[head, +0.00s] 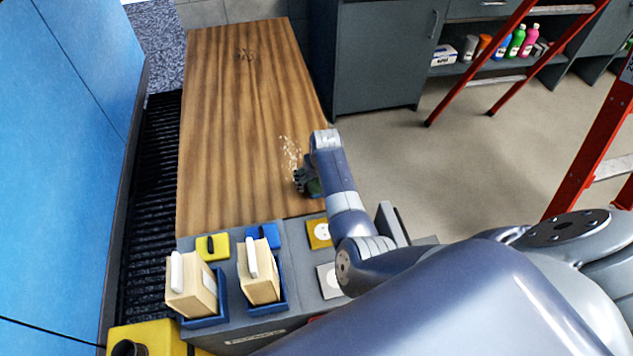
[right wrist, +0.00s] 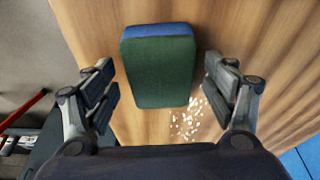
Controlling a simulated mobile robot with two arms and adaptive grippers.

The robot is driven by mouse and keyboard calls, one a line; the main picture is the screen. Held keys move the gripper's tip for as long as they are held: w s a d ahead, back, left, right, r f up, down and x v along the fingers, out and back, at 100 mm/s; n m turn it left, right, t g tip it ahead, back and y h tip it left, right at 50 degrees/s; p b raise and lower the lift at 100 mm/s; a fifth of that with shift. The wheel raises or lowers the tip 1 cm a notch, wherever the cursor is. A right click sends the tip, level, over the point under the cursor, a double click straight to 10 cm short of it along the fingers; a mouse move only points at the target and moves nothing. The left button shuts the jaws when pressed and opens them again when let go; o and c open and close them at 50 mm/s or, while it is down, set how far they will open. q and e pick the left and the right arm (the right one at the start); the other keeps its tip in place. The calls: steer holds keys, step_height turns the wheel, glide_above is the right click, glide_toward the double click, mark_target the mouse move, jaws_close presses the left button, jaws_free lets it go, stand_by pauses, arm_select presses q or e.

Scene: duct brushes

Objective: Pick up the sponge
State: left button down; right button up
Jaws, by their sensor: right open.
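The sponge (right wrist: 158,68), green with a blue edge, lies on the wooden tabletop (right wrist: 275,50) in the right wrist view. My right gripper (right wrist: 165,95) is open, with one finger to each side of the sponge and a gap on both sides. In the head view the right gripper (head: 303,181) is low over the right edge of the wooden tabletop (head: 230,110). It hides most of the sponge there; a dark green bit (head: 314,188) shows beside it. My left gripper is not in view.
Pale crumbs (head: 290,150) lie on the wood close to the sponge. Two brushes (head: 190,285) (head: 258,270) stand in blue holders on a grey panel at the front. A red ladder (head: 520,50) and dark cabinets (head: 385,60) stand to the right. Most of the wood is clear.

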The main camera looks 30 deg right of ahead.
steer(key=shift+f, duration=0.1)
steer(key=shift+f, duration=0.15)
stand_by(0.4)
steer(key=c, duration=0.8)
